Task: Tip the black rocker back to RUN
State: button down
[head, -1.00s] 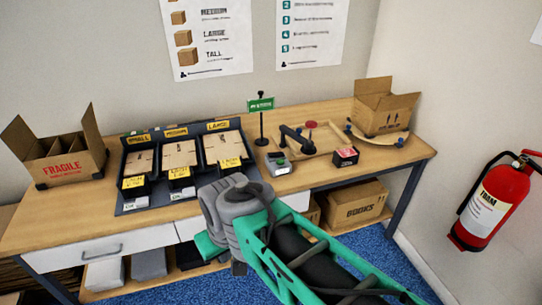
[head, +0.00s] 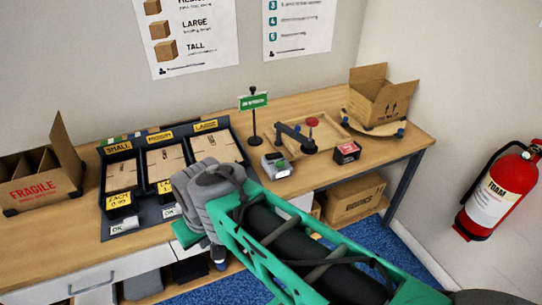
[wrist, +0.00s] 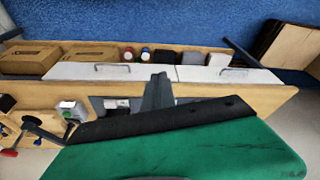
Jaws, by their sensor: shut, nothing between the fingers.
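A small grey box (head: 276,165) with a dark top and a green patch stands on the bench, right of the carton trays. It also shows in the wrist view (wrist: 71,110) at the left. A black rocker cannot be made out clearly on it, nor its position. My gripper (wrist: 158,90) shows in the wrist view as dark fingers together, shut and empty, over the bench's front edge and to the right of the grey box there. In the head view my arm's wrist covers the front of the trays, and the fingertips are not clear.
A black lever tool (head: 296,138) and a red-black box (head: 347,152) stand near the grey box. A green sign on a post (head: 254,118) rises behind it. Sloped carton trays (head: 120,178) are left. An open carton (head: 382,98) stands back right.

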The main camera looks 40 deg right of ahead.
jog(key=w+d+f+m+t+b, duration=0.15)
jog(key=w+d+f+t, duration=0.25)
jog(key=w+d, duration=0.6)
jog(key=w+d+f+t+b, duration=0.35)
jog(key=w+d, duration=0.45)
jog(key=d, duration=0.3)
jog(key=s+d+m+t+h, duration=0.1)
jog(key=s+d+t, duration=0.1)
jog(key=d, duration=0.7)
jog(key=s+d+m+t+h+b, duration=0.1)
jog(key=s+d+m+t+h, duration=0.1)
jog(key=d, duration=0.7)
jog(key=shift+d+f+h, duration=0.3)
jog(key=shift+d, duration=0.1)
jog(key=shift+m, duration=0.25)
